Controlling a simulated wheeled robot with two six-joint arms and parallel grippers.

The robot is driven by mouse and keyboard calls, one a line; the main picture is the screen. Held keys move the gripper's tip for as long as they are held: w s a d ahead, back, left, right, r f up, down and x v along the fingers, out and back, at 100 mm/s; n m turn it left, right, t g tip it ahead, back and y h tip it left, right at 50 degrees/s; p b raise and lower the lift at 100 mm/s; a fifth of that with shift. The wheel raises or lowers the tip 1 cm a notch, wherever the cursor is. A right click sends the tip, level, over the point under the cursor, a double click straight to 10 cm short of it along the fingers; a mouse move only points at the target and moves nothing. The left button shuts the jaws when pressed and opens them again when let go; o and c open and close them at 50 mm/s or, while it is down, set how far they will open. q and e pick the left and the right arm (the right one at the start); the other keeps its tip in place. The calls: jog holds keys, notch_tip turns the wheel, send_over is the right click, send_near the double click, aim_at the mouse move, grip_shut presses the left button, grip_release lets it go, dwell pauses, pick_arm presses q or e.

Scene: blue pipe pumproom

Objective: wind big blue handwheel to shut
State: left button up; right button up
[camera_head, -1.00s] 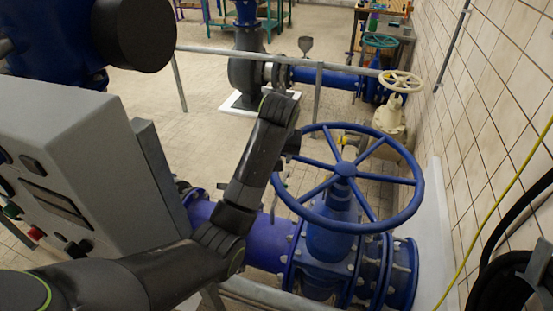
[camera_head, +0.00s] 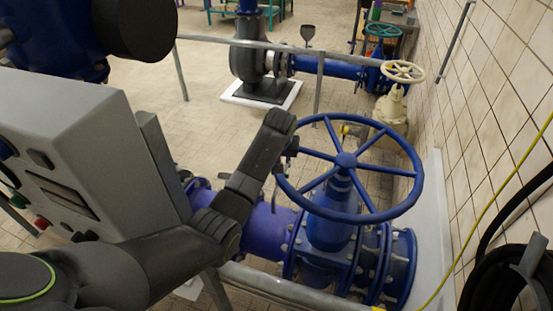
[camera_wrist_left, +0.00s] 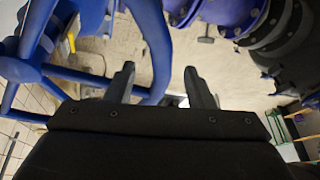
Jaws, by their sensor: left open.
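The big blue handwheel (camera_head: 417,187) sits on top of the blue valve (camera_head: 330,232), right of the middle in the head view. Its spokes meet at a blue hub (camera_head: 346,160). My left gripper (camera_head: 283,168) is at the left part of the rim, partly hidden by its own arm. In the left wrist view my left gripper (camera_wrist_left: 160,77) has its two dark fingers apart, and the blue rim (camera_wrist_left: 154,40) passes between them in the picture. I cannot tell whether the fingers touch the rim. My right gripper is not in view.
A grey control box (camera_head: 85,150) stands close on the left. A tiled wall (camera_head: 500,130) and a black hose (camera_head: 505,255) bound the right. A grey rail (camera_head: 290,290) crosses in front of the valve. A smaller cream handwheel (camera_head: 403,71) stands behind.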

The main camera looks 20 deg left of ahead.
pick_arm(q)
jog(key=shift+p+x, duration=0.35)
jog(key=shift+x, duration=1.8)
jog(key=shift+c, duration=0.4)
grip_shut()
